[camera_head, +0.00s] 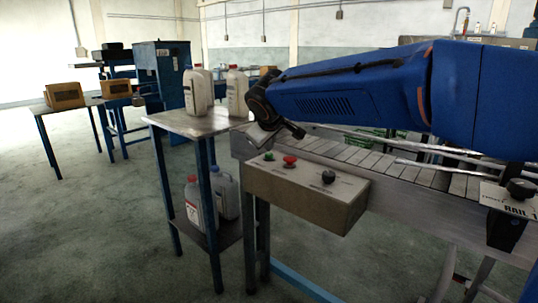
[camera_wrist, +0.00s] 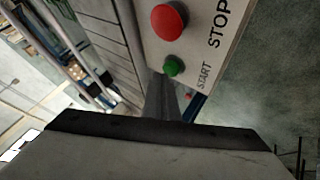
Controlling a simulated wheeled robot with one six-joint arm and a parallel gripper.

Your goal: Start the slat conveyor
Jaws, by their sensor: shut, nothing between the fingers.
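The slat conveyor (camera_head: 350,154) runs along the right side in the head view. Its control box (camera_head: 290,194) is on the near side, with a green button (camera_head: 269,156), a red button (camera_head: 290,160) and a black knob (camera_head: 328,176). In the wrist view, the green button (camera_wrist: 173,66) is beside the word START and the larger red button (camera_wrist: 168,21) is beside STOP. My gripper (camera_wrist: 164,80) is shut and empty, its fingertips appearing just below the green button; contact cannot be told. In the head view, my wrist is above the conveyor's left end.
A small table (camera_head: 186,123) left of the conveyor bears white jugs (camera_head: 198,90), with more jugs (camera_head: 226,194) on its lower shelf. A rail knob (camera_head: 520,188) is at the right. Open floor (camera_head: 100,230) is at the left.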

